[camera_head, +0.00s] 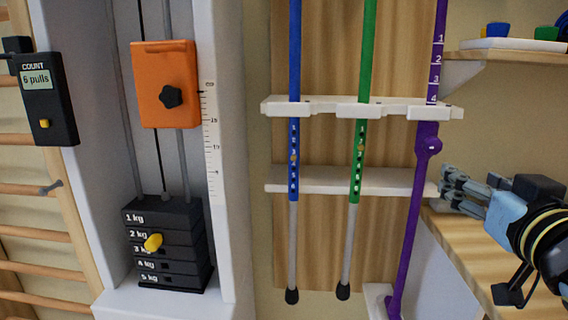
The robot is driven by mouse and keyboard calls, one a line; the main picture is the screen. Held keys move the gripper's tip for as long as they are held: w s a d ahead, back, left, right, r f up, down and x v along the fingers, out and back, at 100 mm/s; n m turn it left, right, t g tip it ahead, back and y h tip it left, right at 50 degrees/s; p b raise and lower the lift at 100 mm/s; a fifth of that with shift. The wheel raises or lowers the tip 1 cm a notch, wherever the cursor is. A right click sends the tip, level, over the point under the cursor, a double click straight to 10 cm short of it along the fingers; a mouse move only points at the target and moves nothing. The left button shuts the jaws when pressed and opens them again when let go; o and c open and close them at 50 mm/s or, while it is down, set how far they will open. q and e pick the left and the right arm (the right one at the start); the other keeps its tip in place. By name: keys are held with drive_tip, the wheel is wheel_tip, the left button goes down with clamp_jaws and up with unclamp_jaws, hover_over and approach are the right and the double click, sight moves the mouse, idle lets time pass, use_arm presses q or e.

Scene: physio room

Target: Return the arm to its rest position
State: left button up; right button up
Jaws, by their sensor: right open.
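My right gripper (458,190) is at the right side of the head view. Its grey fingers point left, close to the purple stick and the right end of the lower white rack bar. It is open, and I see nothing between its fingers. My right arm (535,225) comes in from the right edge, in front of a wooden shelf. My left gripper and arm are not in the picture.
A blue crutch (294,150), a green crutch (361,150) and a purple stick (414,220) hang in a white rack (330,106). The weight machine has a weight stack (165,270) and orange block (165,84). A counter (45,98) reads "6 pulls". Wooden shelves (500,57) are at right.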

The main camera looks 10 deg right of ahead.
drive_tip(key=s+f+g, duration=0.7)
drive_tip(key=s+f, duration=0.1)
drive_tip(key=f, duration=0.4)
drive_tip(key=s+a+f+n+g+y, duration=0.2)
drive_tip(key=s+a+f+g, duration=0.15)
drive_tip(key=s, duration=0.35)
drive_tip(key=s+a+f+n+g+y, duration=0.1)
drive_tip(key=s+a+f+n+g, duration=0.15)
drive_tip(key=s+f+g, duration=0.4)
drive_tip(key=s+d+f+m+t, duration=0.1)
drive_tip(key=s+f, duration=0.1)
drive_tip(key=f, duration=1.1)
drive_tip(key=s+d+f+t, duration=0.1)
drive_tip(key=s+d+f, duration=0.15)
drive_tip(key=f, duration=1.15)
drive_tip(key=s+f+g, duration=0.1)
drive_tip(key=s+f, duration=1.2)
drive_tip(key=s, duration=0.4)
drive_tip(key=shift+s+d, duration=0.15)
drive_tip(key=shift+s, duration=0.2)
